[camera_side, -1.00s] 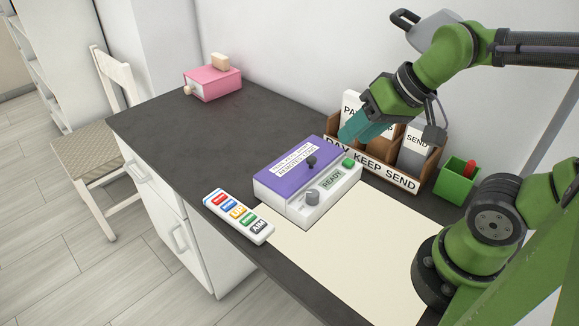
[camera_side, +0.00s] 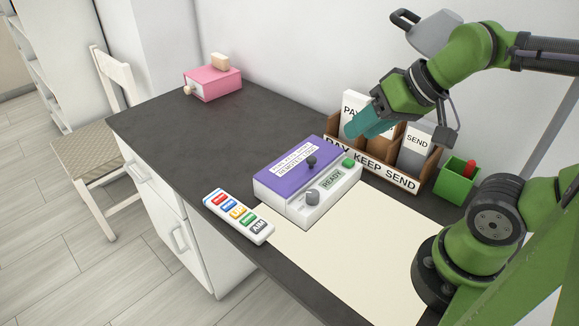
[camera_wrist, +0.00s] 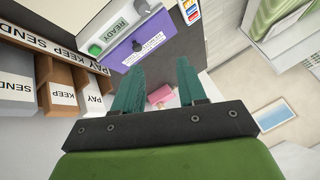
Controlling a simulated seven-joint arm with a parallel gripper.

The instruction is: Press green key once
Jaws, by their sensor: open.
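A white remote (camera_side: 239,216) lies at the desk's front edge with red, blue, yellow and green keys and an AIM label. Its green key (camera_side: 247,219) is near the AIM end. Part of the remote shows at the top of the wrist view (camera_wrist: 193,12), with its green key out of that frame. A white and purple box (camera_side: 300,172) beside it has a green button (camera_side: 348,162), a READY display and a grey knob; the button also shows in the wrist view (camera_wrist: 95,49). My gripper (camera_side: 353,128) is open and empty, above and behind the box, touching neither.
A wooden sorter (camera_side: 372,165) marked PAY KEEP SEND stands close by my gripper. A green bin (camera_side: 457,181) with a red item is right of it. A pink box (camera_side: 213,83) sits at the far left. A cream mat (camera_side: 345,250) lies clear in front.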

